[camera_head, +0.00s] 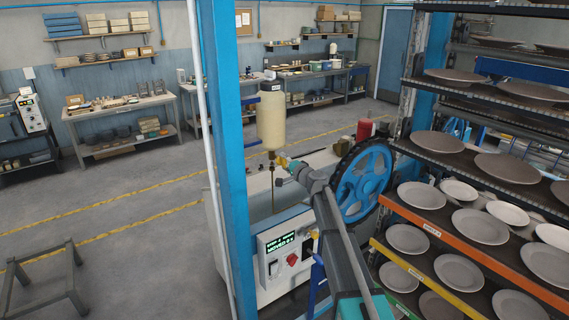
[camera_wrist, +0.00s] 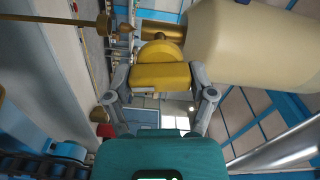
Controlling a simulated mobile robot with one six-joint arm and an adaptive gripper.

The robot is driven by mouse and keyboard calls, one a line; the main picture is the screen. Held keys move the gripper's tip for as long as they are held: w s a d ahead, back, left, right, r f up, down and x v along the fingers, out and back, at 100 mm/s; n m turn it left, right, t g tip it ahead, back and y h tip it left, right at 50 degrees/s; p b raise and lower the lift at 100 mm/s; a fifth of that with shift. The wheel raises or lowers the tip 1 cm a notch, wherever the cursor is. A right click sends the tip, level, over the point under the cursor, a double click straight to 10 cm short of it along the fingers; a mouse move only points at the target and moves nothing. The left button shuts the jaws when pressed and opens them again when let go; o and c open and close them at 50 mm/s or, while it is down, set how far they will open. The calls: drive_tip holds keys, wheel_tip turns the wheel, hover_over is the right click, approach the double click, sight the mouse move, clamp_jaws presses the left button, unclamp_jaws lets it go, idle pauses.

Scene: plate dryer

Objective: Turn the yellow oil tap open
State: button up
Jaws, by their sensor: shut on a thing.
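The yellow oil tap (camera_head: 283,160) sits just below the cream oil bottle (camera_head: 271,118) on the blue post. In the wrist view, the tap's yellow handle (camera_wrist: 160,75) is a broad block with a rounded disc behind it, beside the bottle (camera_wrist: 245,45). My gripper (camera_wrist: 160,82) has one grey finger on each side of the handle and is shut on it. In the head view, my gripper (camera_head: 294,168) reaches the tap from the right. The exact turn of the tap's valve cannot be told.
A blue handwheel (camera_head: 363,185) stands close to the right of my arm. Racks of plates (camera_head: 480,226) fill the right side. A control box (camera_head: 288,250) with a lit display is below the tap. The floor at left is mostly open.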

drive_tip(key=shift+w+m, duration=0.1)
drive_tip(key=shift+m, duration=1.1)
drive_tip(key=o, duration=1.1)
drive_tip(key=shift+c, duration=0.2)
drive_tip(key=shift+s+d, duration=0.1)
drive_tip(key=shift+s, duration=0.1)
drive_tip(key=v, duration=1.1)
drive_tip(key=shift+s+d, duration=0.2)
drive_tip(key=shift+s, duration=0.05)
drive_tip(key=shift+f, duration=0.1)
